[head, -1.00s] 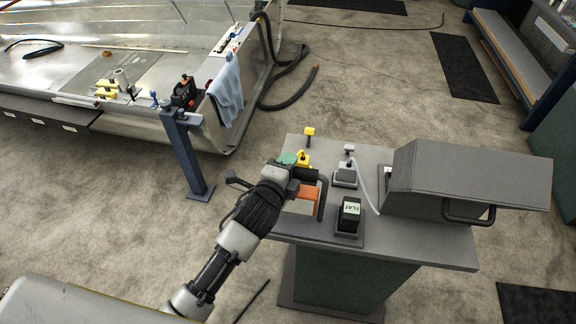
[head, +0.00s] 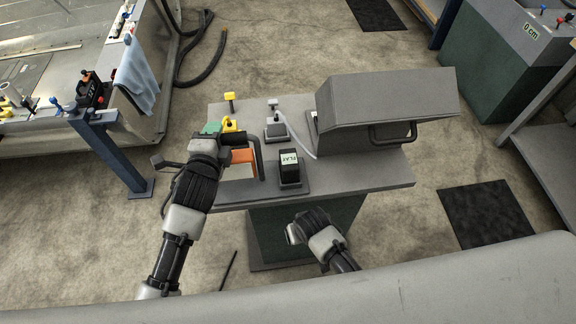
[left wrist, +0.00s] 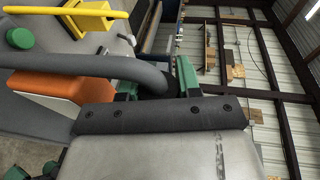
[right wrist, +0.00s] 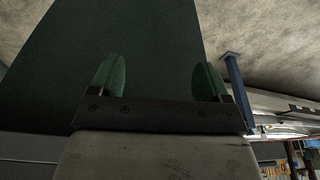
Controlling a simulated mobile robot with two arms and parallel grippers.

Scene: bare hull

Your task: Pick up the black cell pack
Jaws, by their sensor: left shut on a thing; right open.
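The black cell pack (head: 291,170), a small black box with a pale lettered label, stands upright in a grey holder near the front edge of the grey bench. My left gripper (head: 232,143) is to its left, shut on a dark grey curved handle (head: 259,160). In the left wrist view this handle (left wrist: 85,63) runs between the green fingertips (left wrist: 158,80). My right gripper (head: 296,230) is open and empty, low in front of the bench and below the pack. In the right wrist view its fingers (right wrist: 160,82) are spread before the dark green bench base (right wrist: 150,40).
An orange block (head: 240,161) sits beside the handle. A grey hood (head: 385,95) with a bar handle covers the bench's right part. A small tubed device (head: 276,128) and yellow pieces (head: 230,98) stand behind.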

